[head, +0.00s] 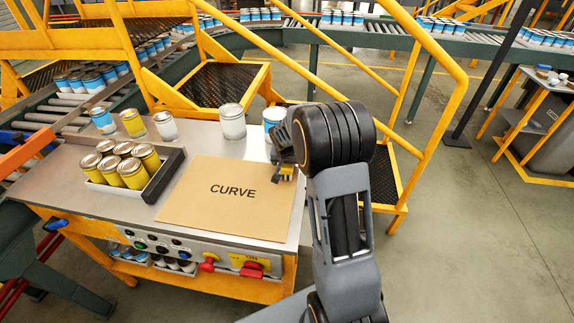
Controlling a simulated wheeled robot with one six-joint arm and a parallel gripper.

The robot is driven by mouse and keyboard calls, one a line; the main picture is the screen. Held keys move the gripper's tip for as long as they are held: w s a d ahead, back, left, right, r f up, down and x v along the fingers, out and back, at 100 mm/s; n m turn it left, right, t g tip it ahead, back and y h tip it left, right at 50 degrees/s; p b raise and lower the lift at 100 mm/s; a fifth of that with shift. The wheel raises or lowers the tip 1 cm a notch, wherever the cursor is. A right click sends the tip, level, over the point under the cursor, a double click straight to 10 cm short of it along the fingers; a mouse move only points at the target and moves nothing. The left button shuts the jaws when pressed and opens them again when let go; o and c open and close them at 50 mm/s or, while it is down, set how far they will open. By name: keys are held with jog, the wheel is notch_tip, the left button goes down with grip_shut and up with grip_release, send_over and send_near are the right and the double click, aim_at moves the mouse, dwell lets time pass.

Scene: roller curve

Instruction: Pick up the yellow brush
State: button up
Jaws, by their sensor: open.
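My gripper (282,172) is over the right side of the metal bench, by the right edge of the cardboard sheet. It points down and is open. A small yellow piece (288,170) shows right at its fingers; this looks like part of the yellow brush, mostly hidden by my gripper and wrist. I cannot tell whether the fingers touch it. No other brush is visible.
A cardboard sheet marked CURVE (230,212) covers the bench middle. Several cans, including a white one (232,122) and a blue one (273,117), stand behind. Yellow stair rails (425,130) rise behind and right of my arm.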

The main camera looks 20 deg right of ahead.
jog(key=shift+c, duration=0.3)
jog(key=c, duration=1)
